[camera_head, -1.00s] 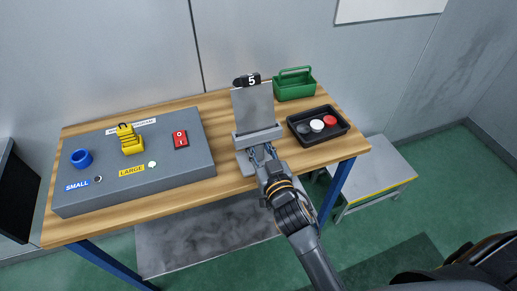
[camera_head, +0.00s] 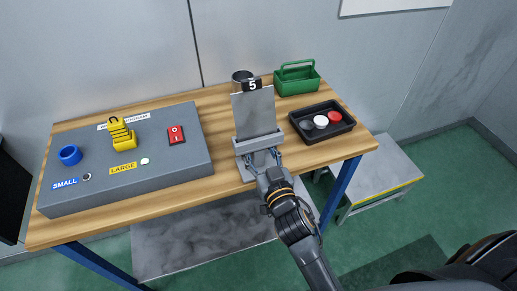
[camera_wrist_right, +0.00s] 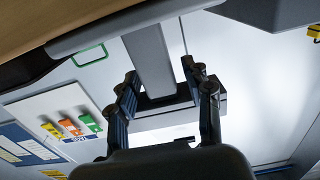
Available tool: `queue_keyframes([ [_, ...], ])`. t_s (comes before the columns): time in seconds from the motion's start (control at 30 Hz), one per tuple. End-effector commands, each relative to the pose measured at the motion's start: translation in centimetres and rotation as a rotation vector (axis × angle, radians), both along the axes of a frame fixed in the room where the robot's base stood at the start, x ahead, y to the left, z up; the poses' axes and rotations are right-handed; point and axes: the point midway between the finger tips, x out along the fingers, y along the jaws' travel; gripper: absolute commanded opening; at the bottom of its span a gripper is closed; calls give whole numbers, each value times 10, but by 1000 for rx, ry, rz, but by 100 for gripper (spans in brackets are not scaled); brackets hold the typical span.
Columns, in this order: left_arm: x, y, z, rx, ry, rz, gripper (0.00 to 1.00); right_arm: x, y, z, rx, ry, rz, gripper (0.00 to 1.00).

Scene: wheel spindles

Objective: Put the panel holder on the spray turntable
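The panel holder (camera_head: 257,142) is a grey block on a foot, with an upright grey panel (camera_head: 254,112) and a black tag marked 5. It is near the table's front edge. My right gripper (camera_head: 262,158) is at its near side, a finger on each side of its grey stem. In the right wrist view, the gripper (camera_wrist_right: 160,85) closes around the grey stem (camera_wrist_right: 152,62). A dark round piece (camera_head: 242,76), possibly the spray turntable, stands behind the panel and is partly hidden by it. My left gripper is out of view.
A grey box (camera_head: 60,195) with a blue ring, yellow device and red switch fills the left of the table. A black tray (camera_head: 340,127) with round pieces and a green basket (camera_head: 297,80) are at right. Bare wood lies between box and holder.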

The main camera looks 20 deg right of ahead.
Motion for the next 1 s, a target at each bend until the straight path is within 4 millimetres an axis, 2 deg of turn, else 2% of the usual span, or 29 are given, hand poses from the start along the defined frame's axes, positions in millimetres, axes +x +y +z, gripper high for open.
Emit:
queue_keyframes([
  [0.3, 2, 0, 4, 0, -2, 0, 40, 0, 0, 5, -1, -2, 1, 52],
  [0.37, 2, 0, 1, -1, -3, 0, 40, -5, 0, 2, 0, 1, 0, 52],
  [0.47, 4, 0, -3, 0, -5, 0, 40, -20, -1, 0, 2, 2, 0, 52],
  [0.8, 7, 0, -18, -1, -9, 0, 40, -88, -3, 1, 1, 3, -1, 52],
  [1.0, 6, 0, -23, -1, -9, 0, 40, -112, -4, 2, 0, 2, -1, 52],
])
